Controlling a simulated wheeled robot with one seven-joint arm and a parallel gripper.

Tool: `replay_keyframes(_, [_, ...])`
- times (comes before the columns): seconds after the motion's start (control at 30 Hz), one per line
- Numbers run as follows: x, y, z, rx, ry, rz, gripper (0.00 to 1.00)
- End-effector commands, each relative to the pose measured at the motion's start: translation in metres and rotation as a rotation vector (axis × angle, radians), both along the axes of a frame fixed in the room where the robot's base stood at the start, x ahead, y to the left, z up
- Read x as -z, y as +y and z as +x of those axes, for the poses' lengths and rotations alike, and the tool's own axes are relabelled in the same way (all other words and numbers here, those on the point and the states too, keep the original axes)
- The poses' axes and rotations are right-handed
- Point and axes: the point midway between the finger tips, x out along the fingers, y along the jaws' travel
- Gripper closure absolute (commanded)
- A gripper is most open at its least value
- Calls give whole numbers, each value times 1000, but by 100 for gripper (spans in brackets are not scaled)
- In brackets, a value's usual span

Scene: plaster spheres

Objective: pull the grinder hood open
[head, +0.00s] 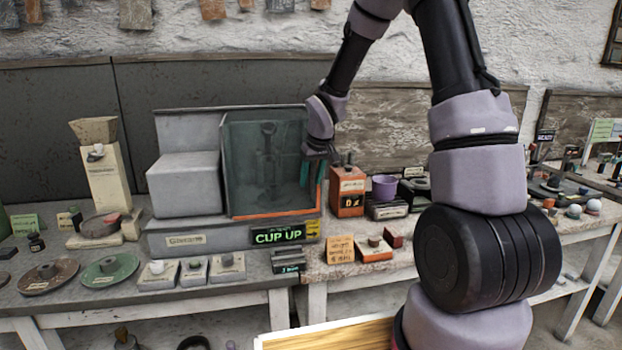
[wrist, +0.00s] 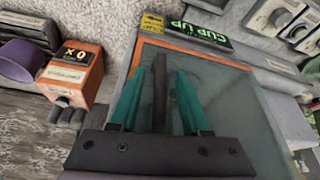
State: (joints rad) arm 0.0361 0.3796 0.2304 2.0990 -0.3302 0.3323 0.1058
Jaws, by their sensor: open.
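The grinder hood (head: 262,165) is a smoky see-through box with an orange lower edge. It stands shut-looking on the grey grinder base beside a grey block, and a dim upright shape shows inside. In the wrist view the hood (wrist: 235,100) fills the middle and right. My gripper (head: 308,176) is at the hood's right front edge. In the wrist view my gripper (wrist: 159,72) has its two teal fingers apart, one on each side of a dark upright bar (wrist: 159,88), likely the hood's handle. A gap shows on both sides; contact cannot be told.
A lit "CUP UP" sign (head: 278,235) is on the base front. An orange box (head: 347,192) and a purple cup (head: 384,187) stand right of the hood. Small grey switches (head: 228,266) and round plates (head: 110,268) line the bench front. A cream grinder (head: 103,180) stands left.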

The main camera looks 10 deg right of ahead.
Motion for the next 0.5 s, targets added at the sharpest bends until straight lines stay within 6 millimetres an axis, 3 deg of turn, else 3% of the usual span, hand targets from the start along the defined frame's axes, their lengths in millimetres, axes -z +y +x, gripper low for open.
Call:
replay_keyframes(0.17, [0,0,0,0,-1,0,53])
replay_keyframes(0.2, [0,0,0,-1,-1,0,57])
replay_keyframes(0.3, [0,0,0,-1,-1,0,95])
replay_keyframes(0.33, [0,0,0,-1,-1,0,100])
replay_keyframes(0.5, [0,0,0,-1,-1,0,100])
